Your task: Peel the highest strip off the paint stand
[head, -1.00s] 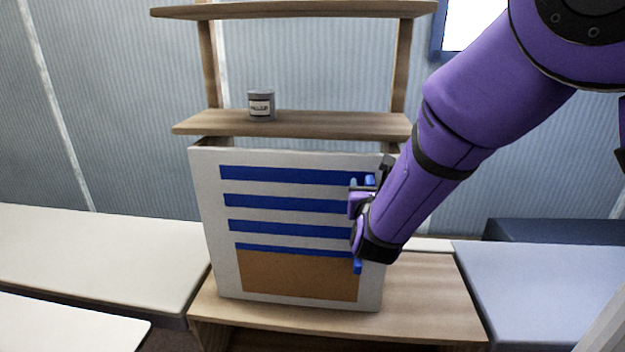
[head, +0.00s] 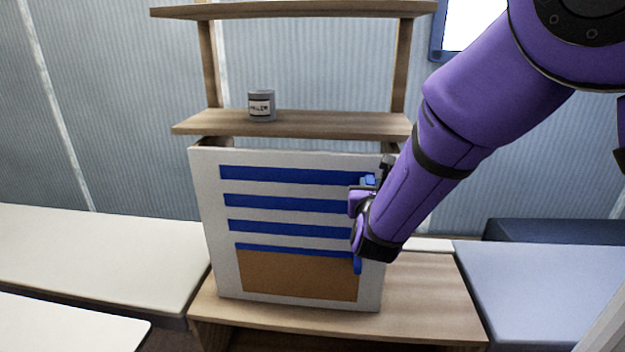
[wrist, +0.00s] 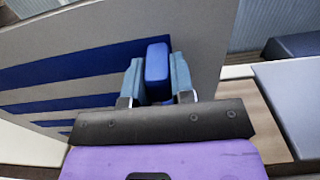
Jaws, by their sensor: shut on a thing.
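The paint stand (head: 210,220) is a white upright panel with several blue strips across it and a brown area at the bottom. The highest strip (head: 285,174) lies flat along the panel, with its right end at my gripper (head: 368,182). In the wrist view my gripper (wrist: 157,78) is shut on a blue tab (wrist: 157,62) at the right end of the highest strip (wrist: 75,68). The strip looks flat against the panel left of the fingers. My arm hides the right ends of the lower strips in the head view.
A wooden shelf (head: 330,124) above the panel holds a small labelled tin (head: 262,106). The panel stands on a wooden bench (head: 430,300). A white surface (head: 90,255) lies to the left and a blue-grey cushion (head: 560,290) to the right.

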